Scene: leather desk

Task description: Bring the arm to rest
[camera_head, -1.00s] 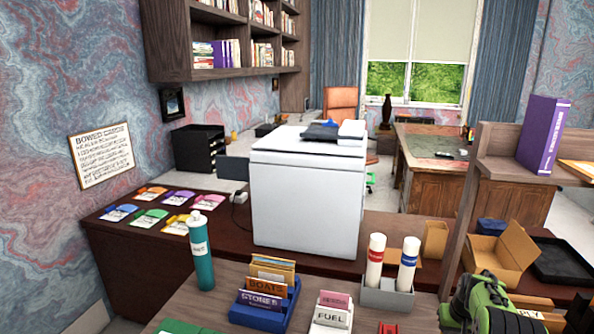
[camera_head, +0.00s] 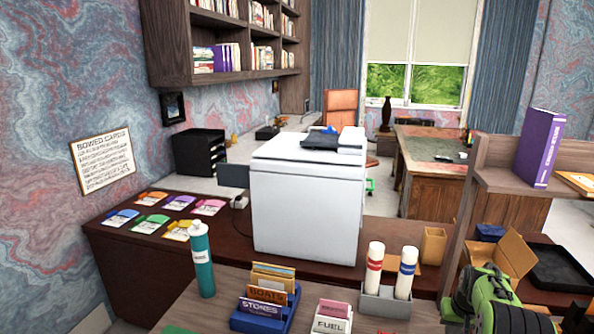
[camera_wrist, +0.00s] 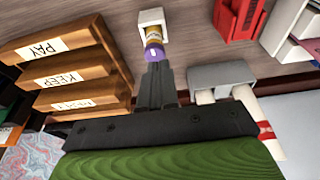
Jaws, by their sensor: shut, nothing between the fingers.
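My gripper (camera_wrist: 157,85) shows in the wrist view with its dark fingers together and nothing between them. Its fingertips point toward a small white holder with a purple and yellow item (camera_wrist: 153,48); I cannot tell whether they touch it. In the head view only the green and black part of my arm (camera_head: 488,300) shows at the lower right, and the fingertips are not visible there.
A wooden rack labelled PAY and KEEP (camera_wrist: 65,70) is left of my fingers. A grey holder (camera_wrist: 222,74) with white tubes is on the right. In the head view, a blue card box (camera_head: 262,322), a teal bottle (camera_head: 201,262) and a white printer (camera_head: 306,205) stand farther left.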

